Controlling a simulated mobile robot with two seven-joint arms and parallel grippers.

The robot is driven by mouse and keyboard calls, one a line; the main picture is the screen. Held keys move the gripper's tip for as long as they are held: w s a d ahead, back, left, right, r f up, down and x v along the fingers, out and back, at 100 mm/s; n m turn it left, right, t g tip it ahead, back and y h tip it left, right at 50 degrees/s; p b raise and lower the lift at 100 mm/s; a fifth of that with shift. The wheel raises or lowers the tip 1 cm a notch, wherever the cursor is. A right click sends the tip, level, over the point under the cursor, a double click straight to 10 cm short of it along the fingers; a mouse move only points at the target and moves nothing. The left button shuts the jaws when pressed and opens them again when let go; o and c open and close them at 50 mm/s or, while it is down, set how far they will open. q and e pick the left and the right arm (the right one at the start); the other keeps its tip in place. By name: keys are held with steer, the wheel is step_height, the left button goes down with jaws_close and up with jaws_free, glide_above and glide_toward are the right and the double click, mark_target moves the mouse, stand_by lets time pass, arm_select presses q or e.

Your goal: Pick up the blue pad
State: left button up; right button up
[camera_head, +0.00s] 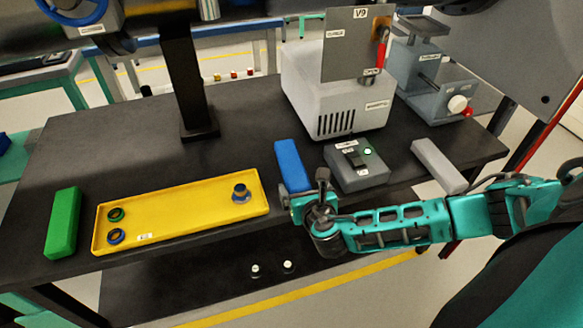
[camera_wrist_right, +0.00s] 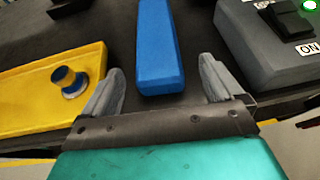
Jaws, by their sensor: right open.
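The blue pad (camera_head: 291,163) is a long flat block lying on the black table, between the yellow tray and the grey switch box. In the right wrist view the blue pad (camera_wrist_right: 159,45) runs away from me, its near end between the fingers in the picture. My right gripper (camera_head: 297,195) is at the near end of the pad and hides part of it in the head view. In the right wrist view the right gripper (camera_wrist_right: 163,88) is open, its two grey fingers apart, with a gap on each side of the pad. My left gripper is not in view.
A yellow tray (camera_head: 180,207) with small round parts lies left of the pad; a green block (camera_head: 63,222) lies farther left. A grey switch box (camera_head: 372,172) sits close on the right, then a light grey block (camera_head: 437,165). A white machine (camera_head: 330,95) stands behind.

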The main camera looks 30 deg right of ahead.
mark_target(299, 184)
steer(key=b+x, duration=0.1)
steer(key=x, duration=0.3)
steer(key=shift+w+a+f, duration=0.1)
steer(key=shift+w+f, duration=0.05)
steer(key=shift+f, duration=0.1)
steer(key=shift+c, duration=0.2)
steer(key=shift+r, duration=0.1)
steer(key=c, duration=1.3)
